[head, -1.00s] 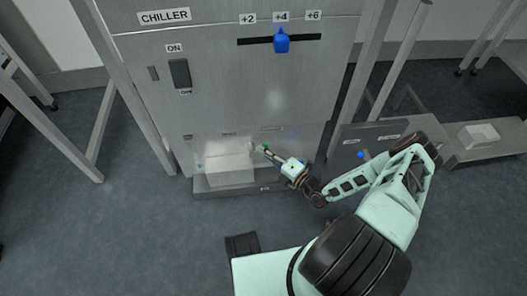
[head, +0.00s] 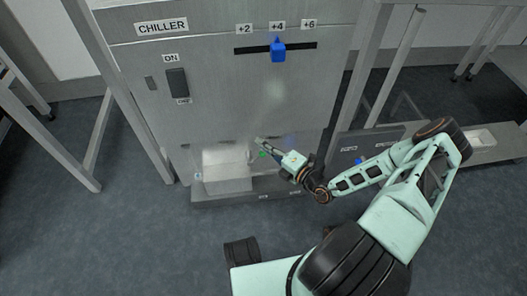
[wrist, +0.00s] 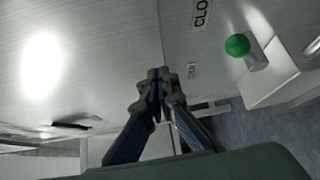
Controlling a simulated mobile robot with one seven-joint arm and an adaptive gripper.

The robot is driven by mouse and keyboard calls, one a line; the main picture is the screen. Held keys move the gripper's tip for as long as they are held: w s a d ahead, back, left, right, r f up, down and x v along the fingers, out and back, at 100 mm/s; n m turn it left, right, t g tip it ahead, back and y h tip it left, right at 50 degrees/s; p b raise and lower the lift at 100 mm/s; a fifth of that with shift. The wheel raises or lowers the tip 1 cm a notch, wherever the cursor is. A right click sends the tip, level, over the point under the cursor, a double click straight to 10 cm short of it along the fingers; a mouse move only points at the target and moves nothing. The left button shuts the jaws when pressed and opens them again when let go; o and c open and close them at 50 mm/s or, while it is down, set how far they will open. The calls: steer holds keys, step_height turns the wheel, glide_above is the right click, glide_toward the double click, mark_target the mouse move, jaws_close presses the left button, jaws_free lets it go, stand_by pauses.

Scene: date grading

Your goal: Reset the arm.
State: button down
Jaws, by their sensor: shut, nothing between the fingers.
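My gripper (head: 260,141) is shut and empty in front of the lower part of the chiller's grey metal front (head: 215,60). In the wrist view its fingertips (wrist: 160,76) are together with nothing between them. A green ball knob (wrist: 238,45) is apart from the fingers, to their right in the wrist view. It also shows just below the fingers in the head view (head: 262,154). The chiller's blue slider (head: 278,50) stands under the +4 label. A dark rocker switch (head: 177,83) is between the ON and OFF labels.
A white box-like part (head: 227,170) is low on the chiller, left of my gripper. A blue knob (head: 359,161) is on a lower unit to the right, behind my arm. Metal frame legs (head: 139,137) stand beside the chiller. Open floor (head: 130,235) lies in front.

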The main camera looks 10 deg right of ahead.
steer(key=shift+a+r, duration=0.15)
steer(key=shift+r, duration=0.4)
